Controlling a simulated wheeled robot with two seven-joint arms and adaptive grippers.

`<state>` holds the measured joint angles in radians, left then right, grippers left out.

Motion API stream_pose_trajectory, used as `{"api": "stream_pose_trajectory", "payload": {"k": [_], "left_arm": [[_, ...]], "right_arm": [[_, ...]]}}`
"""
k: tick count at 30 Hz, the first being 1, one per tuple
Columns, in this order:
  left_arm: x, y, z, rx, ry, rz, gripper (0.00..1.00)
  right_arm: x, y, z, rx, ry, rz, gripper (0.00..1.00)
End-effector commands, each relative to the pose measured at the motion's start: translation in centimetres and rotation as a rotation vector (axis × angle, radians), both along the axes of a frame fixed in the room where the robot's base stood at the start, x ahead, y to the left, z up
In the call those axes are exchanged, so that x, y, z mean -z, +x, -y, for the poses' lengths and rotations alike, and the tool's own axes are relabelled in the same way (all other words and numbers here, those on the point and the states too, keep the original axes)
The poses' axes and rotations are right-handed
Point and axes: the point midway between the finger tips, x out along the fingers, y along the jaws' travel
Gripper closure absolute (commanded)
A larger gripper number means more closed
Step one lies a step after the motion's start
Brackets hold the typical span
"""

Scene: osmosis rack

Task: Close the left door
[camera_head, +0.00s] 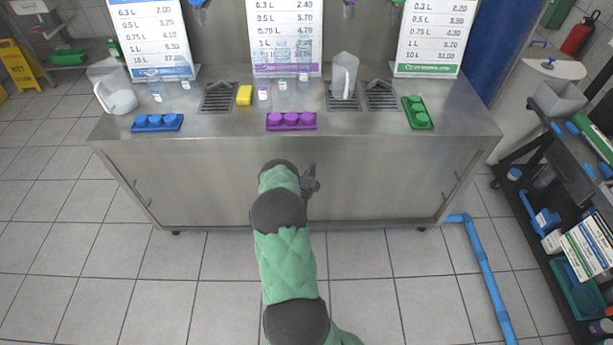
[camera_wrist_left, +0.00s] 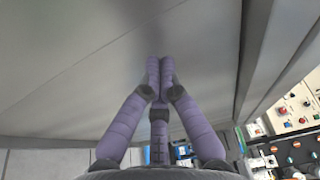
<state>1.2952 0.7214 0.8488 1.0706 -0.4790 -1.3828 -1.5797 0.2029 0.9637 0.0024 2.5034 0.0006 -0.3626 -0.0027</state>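The steel cabinet front (camera_head: 205,185) under the counter looks flat in the head view. A handle (camera_head: 142,193) sits near its left edge, on what appears to be the left door. The door looks flush or nearly so, but I cannot tell if a small gap remains. My left gripper (camera_head: 311,179) is in front of the cabinet's middle, and my arm hides the centre. In the left wrist view its purple fingers (camera_wrist_left: 160,75) are together at the tips, with nothing seen between them. A steel panel (camera_wrist_left: 70,90) fills much of that view; contact is unclear. My right gripper is not in view.
A second handle (camera_head: 449,191) is near the cabinet's right edge. A blue pipe (camera_head: 487,275) and dark shelf cart stand right. The tiled floor in front-left is clear.

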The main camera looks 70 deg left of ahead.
Motion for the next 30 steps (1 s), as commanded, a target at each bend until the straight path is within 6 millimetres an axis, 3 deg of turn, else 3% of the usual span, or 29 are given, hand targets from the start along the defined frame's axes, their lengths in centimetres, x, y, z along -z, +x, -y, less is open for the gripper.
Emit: {"api": "stream_pose_trajectory", "payload": {"k": [15,21,30], "left_arm": [[-0.2,-5.3,6.2,0.002,-0.001,0.0,1.0],[-0.1,-6.3,7.3,0.003,0.0,0.0,1.0],[0.1,-6.2,7.6,0.007,-0.008,0.003,1.0]], "right_arm": [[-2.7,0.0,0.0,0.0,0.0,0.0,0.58],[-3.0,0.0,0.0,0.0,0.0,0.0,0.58],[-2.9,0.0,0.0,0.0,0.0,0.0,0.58]]}}
